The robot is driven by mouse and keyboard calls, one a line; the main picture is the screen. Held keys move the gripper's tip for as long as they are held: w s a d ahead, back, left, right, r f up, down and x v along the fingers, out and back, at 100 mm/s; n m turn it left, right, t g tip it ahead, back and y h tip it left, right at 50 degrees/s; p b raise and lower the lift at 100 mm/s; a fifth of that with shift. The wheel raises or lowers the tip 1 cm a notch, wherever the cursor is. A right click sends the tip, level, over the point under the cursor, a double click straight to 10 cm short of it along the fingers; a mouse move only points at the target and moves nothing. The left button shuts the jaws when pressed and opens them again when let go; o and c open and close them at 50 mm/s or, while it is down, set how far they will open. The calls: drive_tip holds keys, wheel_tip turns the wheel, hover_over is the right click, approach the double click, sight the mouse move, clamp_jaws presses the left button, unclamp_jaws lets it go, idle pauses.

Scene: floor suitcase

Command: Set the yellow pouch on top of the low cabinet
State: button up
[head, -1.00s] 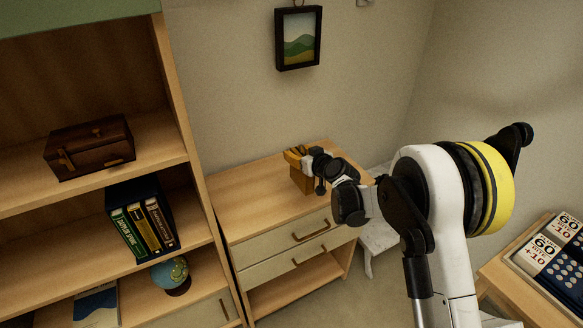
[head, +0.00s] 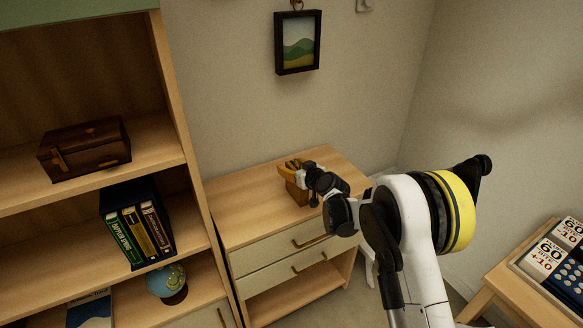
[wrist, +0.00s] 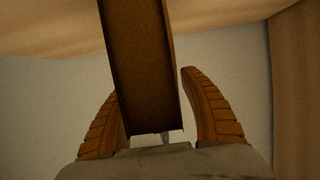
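The yellow pouch (head: 297,192) shows as a small ochre-brown block at my gripper (head: 291,166), over the top of the low wooden cabinet (head: 245,205). In the wrist view the pouch (wrist: 143,70) is a slightly tilted dark brown slab between the two orange fingers of my gripper (wrist: 160,90). The pouch covers part of the left finger, and a narrow gap shows beside the right finger. My gripper seems closed around it. I cannot tell whether the pouch's underside touches the cabinet top.
A tall shelf stands at left with a brown chest (head: 85,149), several books (head: 138,230) and a globe (head: 166,282). A framed picture (head: 298,42) hangs above the cabinet. A side table (head: 500,290) stands at right. The cabinet top is otherwise clear.

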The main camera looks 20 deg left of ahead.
drive_tip(key=shift+r, duration=0.15)
drive_tip(key=shift+s+d+r, duration=0.15)
drive_tip(key=shift+s+d, duration=0.05)
drive_tip(key=p+v, duration=0.3)
drive_tip(key=v, duration=0.8)
drive_tip(key=shift+s, duration=0.2)
drive_tip(key=shift+d+r, duration=0.1)
drive_tip(key=s+d+r+m+h, duration=0.2)
drive_tip(key=s+d+r, duration=0.3)
drive_tip(key=d+r, duration=0.4)
drive_tip(key=s+d+r+m+h, duration=0.2)
drive_tip(key=s+d+r+h, duration=0.15)
drive_tip(key=d+r, duration=0.55)
drive_tip(key=s+d+f+m+g+h, duration=0.1)
drive_tip(key=s+d+f+m+h, duration=0.1)
drive_tip(key=s+d, duration=0.9)
drive_tip(key=s+d+f+m+g+h, duration=0.1)
drive_tip(key=s+d+m+h, duration=0.2)
drive_tip(key=s+d, duration=0.9)
drive_tip(key=shift+s+f+m, duration=0.4)
drive_tip(key=shift+s, duration=0.55)
